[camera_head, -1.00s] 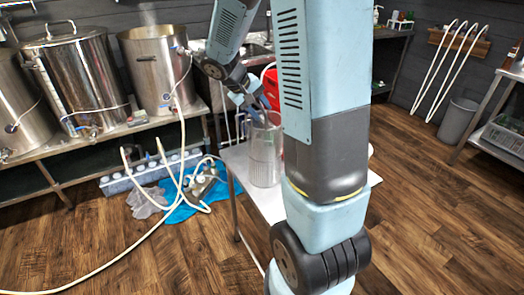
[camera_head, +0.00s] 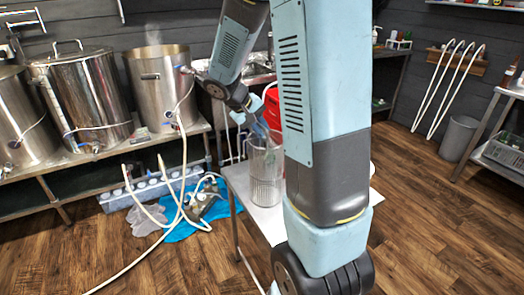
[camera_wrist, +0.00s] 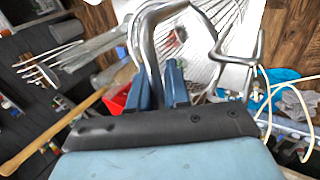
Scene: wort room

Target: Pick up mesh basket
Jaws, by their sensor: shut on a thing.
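The mesh basket (camera_head: 265,180) is a tall, see-through metal cylinder on or just above the white table (camera_head: 240,185) in the head view; I cannot tell whether its base touches the top. My gripper (camera_head: 258,128) is at the basket's upper rim. In the wrist view my gripper (camera_wrist: 160,80) has its two blue fingers close together on the bent metal tube of the basket's handle. The mesh wall of the basket (camera_wrist: 215,45) spreads beyond the fingers. My arm hides the right part of the table.
Steel kettles (camera_head: 90,95) stand on a bench at the left. A red container (camera_head: 272,105) is behind the basket. White hoses (camera_head: 165,205), a blue cloth (camera_head: 205,215) and a pump lie on the floor left of the table. A grey bin (camera_head: 458,137) stands right.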

